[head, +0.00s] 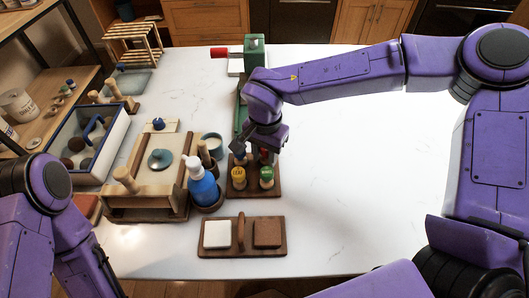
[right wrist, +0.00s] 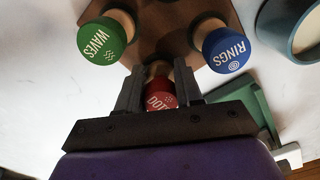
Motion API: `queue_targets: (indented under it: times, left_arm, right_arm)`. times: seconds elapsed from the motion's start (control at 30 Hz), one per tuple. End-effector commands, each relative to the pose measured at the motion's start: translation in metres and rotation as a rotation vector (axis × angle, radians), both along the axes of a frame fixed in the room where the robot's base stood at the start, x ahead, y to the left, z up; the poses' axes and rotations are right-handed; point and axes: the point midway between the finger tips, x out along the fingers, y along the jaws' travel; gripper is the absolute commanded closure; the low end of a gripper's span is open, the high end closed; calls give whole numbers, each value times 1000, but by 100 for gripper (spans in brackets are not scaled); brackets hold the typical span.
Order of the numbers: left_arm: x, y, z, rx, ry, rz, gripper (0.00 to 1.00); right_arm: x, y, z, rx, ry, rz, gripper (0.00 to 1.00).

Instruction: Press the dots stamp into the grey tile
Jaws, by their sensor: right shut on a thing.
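The red stamp marked DO…, the dots stamp (right wrist: 160,93), is between the closed fingers of my right gripper (right wrist: 160,88). In the head view my right gripper (head: 250,148) is over the back of the brown stamp rack (head: 240,191). I cannot tell whether the stamp's lower end is still seated there. The green WAVES stamp (right wrist: 103,40) and blue RINGS stamp (right wrist: 224,48) flank it. A pale, whitish tile (head: 217,234) and a brown tile (head: 267,233) sit on a wooden board (head: 242,250) in front. No tile looks clearly grey. My left gripper is out of view.
A yellow-topped stamp (head: 238,175) stands at the rack's front. A wooden press-like frame (head: 145,205) is further left. The white table is clear on the right.

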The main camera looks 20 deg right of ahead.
Motion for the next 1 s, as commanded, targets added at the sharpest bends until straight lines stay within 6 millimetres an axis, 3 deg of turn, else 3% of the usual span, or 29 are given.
queue_targets:
  times: [0.23,0.27,0.33,0.37,0.7,1.0]
  left_arm:
    - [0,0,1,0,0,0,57]
    - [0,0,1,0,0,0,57]
    - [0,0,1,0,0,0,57]
    - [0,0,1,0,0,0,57]
    - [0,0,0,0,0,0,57]
    - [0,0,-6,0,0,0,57]
  right_arm:
    - [0,0,-4,0,0,1,95]
    - [0,0,-4,0,0,1,61]
    - [0,0,-4,-1,-1,1,39]
    - [0,0,-4,-1,-1,1,35]
    - [1,0,2,0,-1,0,35]
    - [2,0,69,1,-6,-1,35]
